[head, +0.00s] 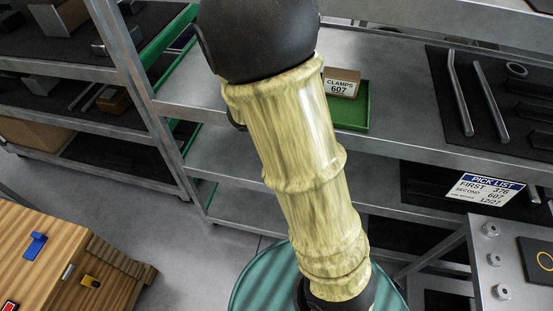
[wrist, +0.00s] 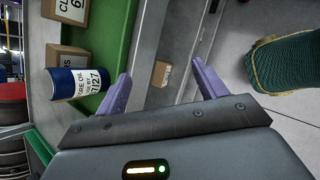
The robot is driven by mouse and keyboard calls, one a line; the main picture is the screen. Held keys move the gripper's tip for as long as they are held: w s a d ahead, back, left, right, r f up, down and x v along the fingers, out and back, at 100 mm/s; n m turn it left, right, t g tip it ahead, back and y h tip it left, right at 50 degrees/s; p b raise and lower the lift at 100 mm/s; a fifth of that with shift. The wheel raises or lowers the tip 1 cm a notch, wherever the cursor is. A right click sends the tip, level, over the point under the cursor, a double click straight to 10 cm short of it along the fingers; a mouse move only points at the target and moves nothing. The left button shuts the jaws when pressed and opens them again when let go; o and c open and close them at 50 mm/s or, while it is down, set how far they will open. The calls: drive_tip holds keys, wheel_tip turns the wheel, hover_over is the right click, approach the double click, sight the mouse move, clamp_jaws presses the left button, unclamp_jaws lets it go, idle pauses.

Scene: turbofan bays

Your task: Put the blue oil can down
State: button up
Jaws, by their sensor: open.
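The blue oil can (wrist: 37,89) shows at the left of the wrist view, with a white label reading partly "ORE OIL" and "7/27". It is beside cardboard boxes at the green tray (wrist: 118,35); I cannot tell exactly what its base rests on. My gripper (wrist: 162,68) is open, its two purple fingers spread with nothing between them. The can is outside the fingers, to the left of the left finger and apart from it. The head view does not show the can or the gripper; my arm covers the middle there.
A "CLAMPS 607" box (head: 341,82) sits in the green tray (head: 352,117) on the grey shelf (head: 390,70). Metal rods (head: 488,97) lie on a dark mat at right. A pick list (head: 484,187) hangs below.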

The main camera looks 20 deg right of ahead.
drive_tip(key=s+a+r+m+y, duration=0.1)
drive_tip(key=s+a+m+y, duration=0.6)
drive_tip(key=m, duration=0.8)
drive_tip(key=shift+s+a+r+m, duration=0.2)
drive_tip(key=shift+s+a+m, duration=0.1)
drive_tip(key=shift+s, duration=0.85)
drive_tip(key=shift+s, duration=0.2)
